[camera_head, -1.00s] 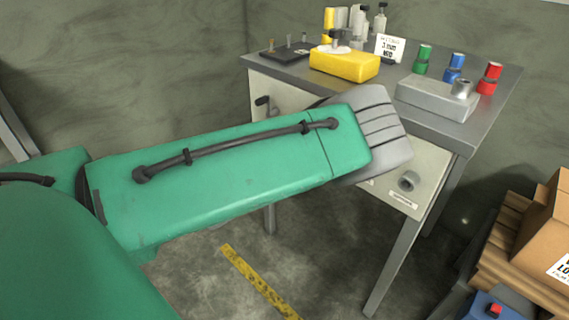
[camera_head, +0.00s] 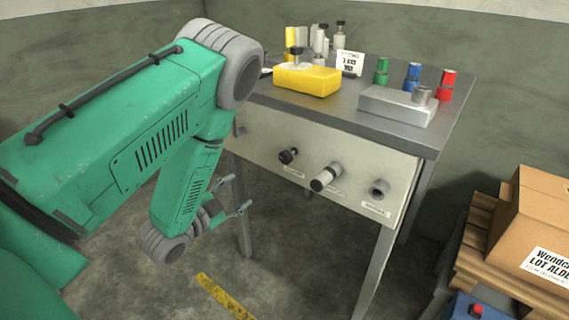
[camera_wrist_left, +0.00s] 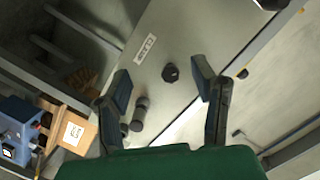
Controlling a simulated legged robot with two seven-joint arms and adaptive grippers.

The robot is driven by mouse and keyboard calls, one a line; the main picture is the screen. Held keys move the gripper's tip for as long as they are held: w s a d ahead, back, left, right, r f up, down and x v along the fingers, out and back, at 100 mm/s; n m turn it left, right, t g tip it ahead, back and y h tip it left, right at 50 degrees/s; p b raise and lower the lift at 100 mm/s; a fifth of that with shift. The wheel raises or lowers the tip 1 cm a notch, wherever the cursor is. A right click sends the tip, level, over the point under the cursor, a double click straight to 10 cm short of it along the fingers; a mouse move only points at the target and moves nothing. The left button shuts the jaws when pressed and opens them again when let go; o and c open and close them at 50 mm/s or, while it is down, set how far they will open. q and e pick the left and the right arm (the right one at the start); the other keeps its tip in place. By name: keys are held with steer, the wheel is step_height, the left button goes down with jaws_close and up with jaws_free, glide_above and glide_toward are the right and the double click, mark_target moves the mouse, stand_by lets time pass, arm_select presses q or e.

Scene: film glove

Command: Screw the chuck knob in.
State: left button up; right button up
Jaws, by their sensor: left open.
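My left gripper (camera_head: 243,194) is open and empty, apart from the panel, left of and below the black knob. In the left wrist view, a dark knob (camera_wrist_left: 170,72) appears between the spread fingers (camera_wrist_left: 161,74), untouched. My right gripper is out of view.
On the bench top (camera_head: 335,108) are a yellow block (camera_head: 307,81), a metal block (camera_head: 397,106), bottles, a sign (camera_head: 349,63) and green, blue and red canisters. A cardboard box (camera_head: 540,225) on a pallet stands at the right.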

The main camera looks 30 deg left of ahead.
mark_target(283, 159)
arm_select(q)
steer(key=w+d+r+n+t+h+b, duration=0.15)
steer(key=d+r+n, duration=0.25)
steer(key=n, duration=0.8)
steer(key=w, duration=0.4)
steer(key=w+b, duration=0.1)
steer(key=w, duration=0.4)
steer(key=w+b, duration=0.1)
steer(key=w, duration=0.3)
steer(key=shift+w+d, duration=0.35)
steer(key=shift+d, duration=0.05)
jaws_close()
